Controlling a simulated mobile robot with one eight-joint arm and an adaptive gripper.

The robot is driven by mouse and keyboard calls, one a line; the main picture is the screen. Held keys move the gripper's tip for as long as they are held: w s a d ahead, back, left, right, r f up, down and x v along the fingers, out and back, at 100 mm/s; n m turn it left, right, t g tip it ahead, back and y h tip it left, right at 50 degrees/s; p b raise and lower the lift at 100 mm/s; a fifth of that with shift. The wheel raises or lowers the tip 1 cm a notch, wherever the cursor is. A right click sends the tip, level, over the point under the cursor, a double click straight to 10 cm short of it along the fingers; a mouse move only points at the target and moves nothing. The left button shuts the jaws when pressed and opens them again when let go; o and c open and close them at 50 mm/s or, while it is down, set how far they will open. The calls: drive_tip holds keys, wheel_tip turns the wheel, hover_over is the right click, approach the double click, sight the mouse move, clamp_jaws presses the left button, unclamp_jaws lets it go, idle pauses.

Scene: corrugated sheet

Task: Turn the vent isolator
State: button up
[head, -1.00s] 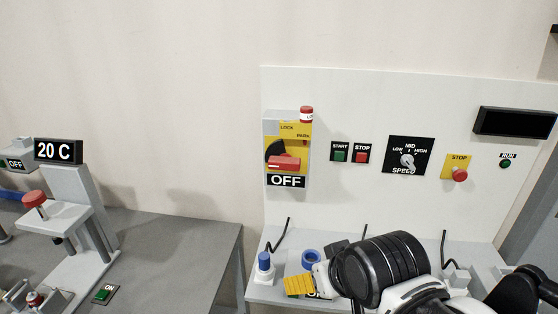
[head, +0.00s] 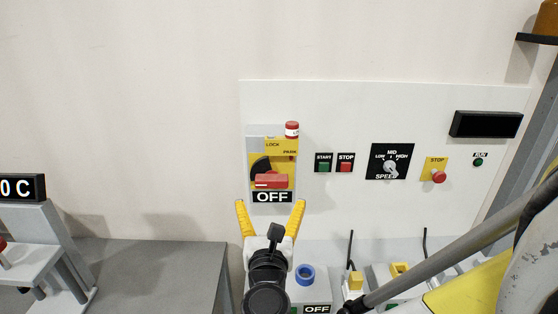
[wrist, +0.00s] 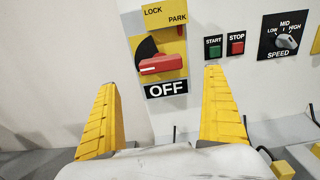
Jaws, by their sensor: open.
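The isolator (head: 262,165) is a grey box with a yellow face on the white panel. Its red handle (head: 271,181) lies nearly horizontal over a black disc, with an OFF plate below it. The words LOCK and PARK are above the handle, and a red-and-white item (head: 292,130) sits at the box's top right corner. My gripper (head: 270,204) is open and empty, its yellow fingers spread below the handle. In the wrist view the fingers of my gripper (wrist: 163,78) stand left and right of the OFF plate, with the red handle (wrist: 160,64) between and above them, apart from both.
To the right on the panel are START and STOP buttons (head: 335,162), a speed knob (head: 390,168), a yellow-backed stop button (head: 438,174) and a dark display (head: 486,124). A bench with a blue ring (head: 305,274) is below. A grey table (head: 150,272) stands left.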

sight(271, 185)
drive_tip(key=w+b, duration=0.2)
drive_tip(key=w, duration=0.8)
drive_tip(key=shift+d, duration=0.2)
drive_tip(key=c, duration=1.2)
